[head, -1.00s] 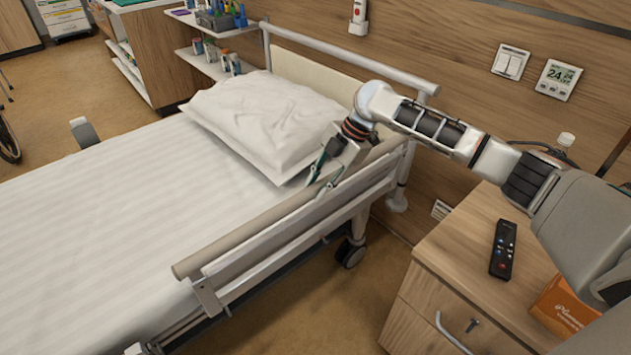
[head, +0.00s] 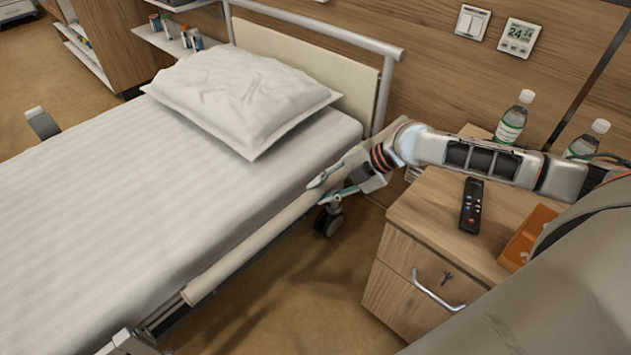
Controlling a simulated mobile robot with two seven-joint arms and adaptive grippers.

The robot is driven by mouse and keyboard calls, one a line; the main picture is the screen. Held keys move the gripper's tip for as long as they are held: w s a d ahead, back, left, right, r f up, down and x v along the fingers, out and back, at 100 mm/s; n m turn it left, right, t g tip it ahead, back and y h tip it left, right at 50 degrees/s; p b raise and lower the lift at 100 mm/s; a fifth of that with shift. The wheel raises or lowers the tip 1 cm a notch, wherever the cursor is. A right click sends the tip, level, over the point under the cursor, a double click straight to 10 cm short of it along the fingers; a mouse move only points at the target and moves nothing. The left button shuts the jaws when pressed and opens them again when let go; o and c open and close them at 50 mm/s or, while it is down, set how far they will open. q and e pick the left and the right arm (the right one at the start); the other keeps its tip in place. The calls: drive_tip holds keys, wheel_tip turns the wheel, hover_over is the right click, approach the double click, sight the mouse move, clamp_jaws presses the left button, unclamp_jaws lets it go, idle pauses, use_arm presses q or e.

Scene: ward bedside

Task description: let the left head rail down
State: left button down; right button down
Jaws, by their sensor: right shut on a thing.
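The head rail (head: 250,243) runs along the near side of the bed, from beside the pillow towards the foot. Its beige top bar now lies low, about level with the mattress edge, and little of its lower bars shows. My right gripper (head: 319,191) is shut on the rail's top bar near its head end, with the arm reaching in from the right. The fingers and wrist hide part of the bar. My left gripper is not in the picture.
The bed (head: 130,215) carries a white pillow (head: 245,95). A bedside cabinet (head: 415,215) stands close on the right, under my right arm, with a remote (head: 472,205), an orange box (head: 527,238) and bottles (head: 513,122). Bare floor (head: 300,290) lies between bed and cabinet.

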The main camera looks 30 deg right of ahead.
drive_tip(key=shift+s+d+f, duration=0.15)
drive_tip(key=shift+s+f, duration=0.25)
drive_tip(key=shift+f, duration=0.05)
idle(0.3)
